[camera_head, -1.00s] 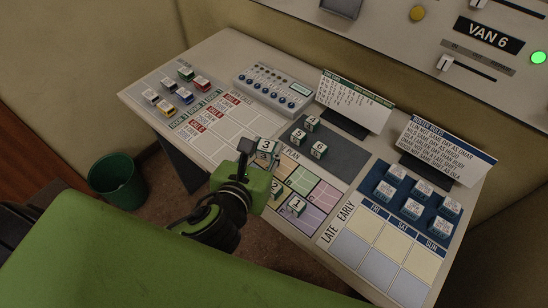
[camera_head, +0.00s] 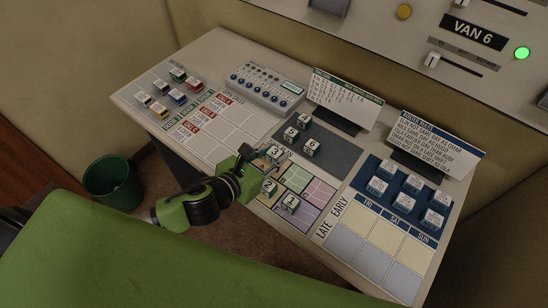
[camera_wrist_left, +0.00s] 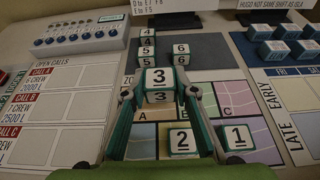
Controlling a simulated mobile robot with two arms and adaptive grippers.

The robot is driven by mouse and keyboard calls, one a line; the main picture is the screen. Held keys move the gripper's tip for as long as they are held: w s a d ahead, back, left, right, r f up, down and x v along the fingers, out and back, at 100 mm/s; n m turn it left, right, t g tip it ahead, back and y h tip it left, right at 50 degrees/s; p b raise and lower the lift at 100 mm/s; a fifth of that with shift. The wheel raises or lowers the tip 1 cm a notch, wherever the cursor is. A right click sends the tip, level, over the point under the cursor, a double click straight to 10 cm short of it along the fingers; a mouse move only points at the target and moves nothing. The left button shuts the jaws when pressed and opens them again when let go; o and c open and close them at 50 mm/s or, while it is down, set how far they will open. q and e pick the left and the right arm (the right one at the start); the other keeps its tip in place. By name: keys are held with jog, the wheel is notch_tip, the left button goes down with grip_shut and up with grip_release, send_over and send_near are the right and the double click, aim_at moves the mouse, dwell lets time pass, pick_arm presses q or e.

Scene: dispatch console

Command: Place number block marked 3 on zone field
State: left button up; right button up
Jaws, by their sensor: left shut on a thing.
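The block marked 3 (camera_head: 275,153) is a white cube with green edges. My left gripper (camera_head: 260,156) is shut on it; in the left wrist view the block (camera_wrist_left: 158,78) sits between both fingers. It is over the far left part of the zone plan (camera_head: 313,212), a grid of coloured fields. Whether it touches the plan I cannot tell. Block 2 (camera_head: 269,187) and block 1 (camera_head: 290,203) stand on the near fields of the plan. My gripper and the block hide part of the far left field. My right gripper is not in view.
Several number blocks, among them block 6 (camera_head: 311,147), stand on a dark mat (camera_head: 338,157) behind the plan. A call sheet (camera_head: 215,147) lies left, a roster board (camera_head: 345,245) right. Upright cards (camera_head: 345,95) stand at the back. The far right plan field (camera_head: 320,189) is bare.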

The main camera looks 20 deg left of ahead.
aim_at(274, 160)
pick_arm(q)
jog(key=shift+w+a+f, duration=0.15)
jog(key=shift+w+f, duration=0.85)
jog(key=shift+f, duration=0.1)
notch_tip(274, 160, down, 3)
jog(key=shift+w+f, duration=0.1)
jog(key=shift+w, duration=0.05)
jog(key=shift+f, duration=0.15)
jog(key=shift+f, duration=0.2)
jog(key=o, duration=0.9)
jog(key=shift+o, duration=0.2)
jog(key=shift+r, duration=0.1)
